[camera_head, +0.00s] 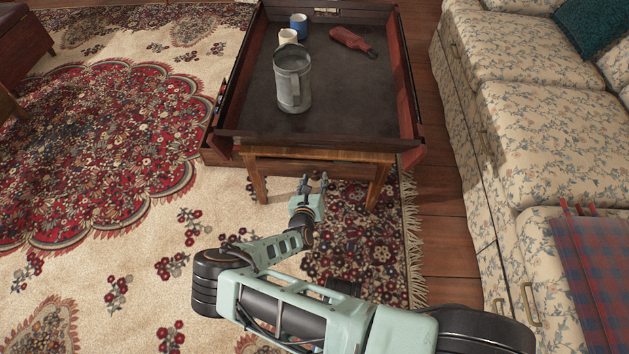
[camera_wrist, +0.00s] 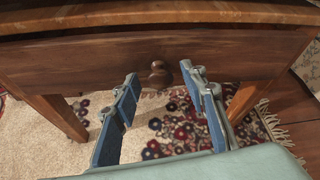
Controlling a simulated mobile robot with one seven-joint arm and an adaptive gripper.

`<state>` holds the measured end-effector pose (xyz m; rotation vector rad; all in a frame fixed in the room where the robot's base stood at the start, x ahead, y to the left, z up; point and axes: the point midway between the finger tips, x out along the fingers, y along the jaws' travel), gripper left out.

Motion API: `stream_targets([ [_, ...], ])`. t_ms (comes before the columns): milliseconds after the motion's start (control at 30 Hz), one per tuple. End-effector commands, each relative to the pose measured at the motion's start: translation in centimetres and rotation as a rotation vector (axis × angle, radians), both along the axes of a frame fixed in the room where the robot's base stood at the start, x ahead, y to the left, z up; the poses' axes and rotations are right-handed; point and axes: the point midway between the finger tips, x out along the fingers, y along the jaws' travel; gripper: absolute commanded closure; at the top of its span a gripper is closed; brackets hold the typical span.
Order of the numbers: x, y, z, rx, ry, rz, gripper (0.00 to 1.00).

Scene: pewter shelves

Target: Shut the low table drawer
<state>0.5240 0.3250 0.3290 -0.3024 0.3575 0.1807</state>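The low wooden table (camera_head: 415,110) stands ahead of me, with a dark tray-like top. In the wrist view its drawer front (camera_wrist: 70,65) is a brown panel with a round knob (camera_wrist: 158,73), under the table's top edge (camera_wrist: 200,15). A dark gap runs between that edge and the panel; I cannot tell how far the drawer stands out. My gripper (camera_head: 314,182) is low in front of the table's near side. In the wrist view its two blue-padded fingers (camera_wrist: 160,92) are apart and empty, with the knob between and beyond their tips. I see no clear contact.
A metal pitcher (camera_head: 293,80), a blue mug (camera_head: 299,26), a cream cup (camera_head: 288,37) and a red bottle (camera_head: 350,39) are on the table. A floral sofa (camera_head: 530,120) stands to the right. Patterned rug (camera_head: 100,150) covers the open floor to the left.

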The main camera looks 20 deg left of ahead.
Motion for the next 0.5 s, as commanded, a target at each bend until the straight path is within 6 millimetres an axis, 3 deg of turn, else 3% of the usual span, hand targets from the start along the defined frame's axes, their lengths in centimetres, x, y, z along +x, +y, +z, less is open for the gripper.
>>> stream_targets([
  [67, -0.02, 0.00, 0.01, 0.000, 0.000, 0.000, 0.70],
  [333, -0.03, 0.01, 0.01, 0.000, 0.000, 0.000, 1.00],
  [500, -0.04, 0.01, 0.00, 0.000, 0.000, 0.000, 1.00],
])
